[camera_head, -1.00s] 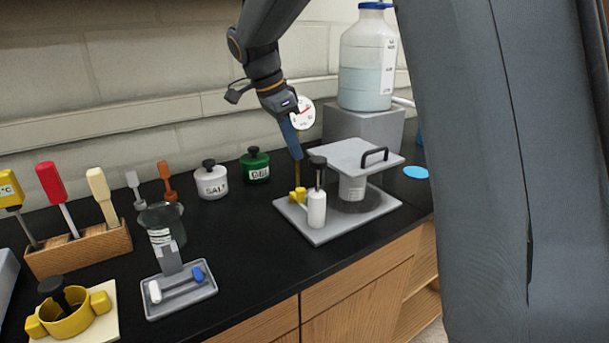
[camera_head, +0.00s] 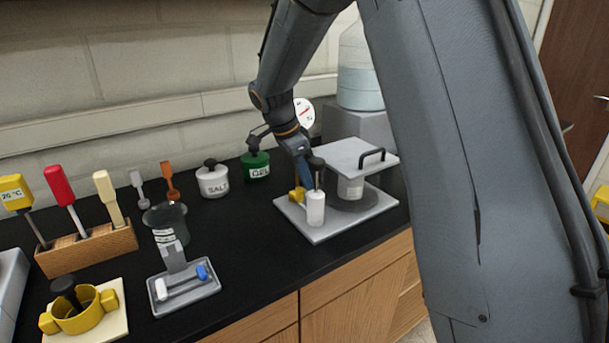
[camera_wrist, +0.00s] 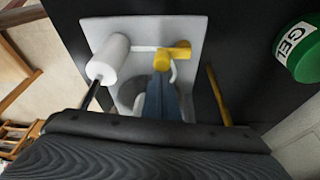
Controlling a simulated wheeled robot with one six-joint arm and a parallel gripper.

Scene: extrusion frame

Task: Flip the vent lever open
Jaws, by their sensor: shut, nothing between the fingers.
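The vent lever (camera_head: 297,194) is a small yellow fitting on the grey base plate (camera_head: 322,232), left of and behind a white cylinder (camera_head: 315,208) with a black-topped plunger. In the wrist view the lever (camera_wrist: 178,50) is a yellow cross-shaped piece with a rounded knob. My gripper (camera_head: 308,186) is shut and empty, its blue fingers pointing down close beside the lever. In the wrist view the shut fingertips (camera_wrist: 158,76) lie just below the yellow knob. I cannot tell if they touch. The fingers hide part of the fitting.
A raised grey plate with a black handle (camera_head: 371,157) stands right of my gripper. A brass rod (camera_wrist: 219,96) stands close by.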

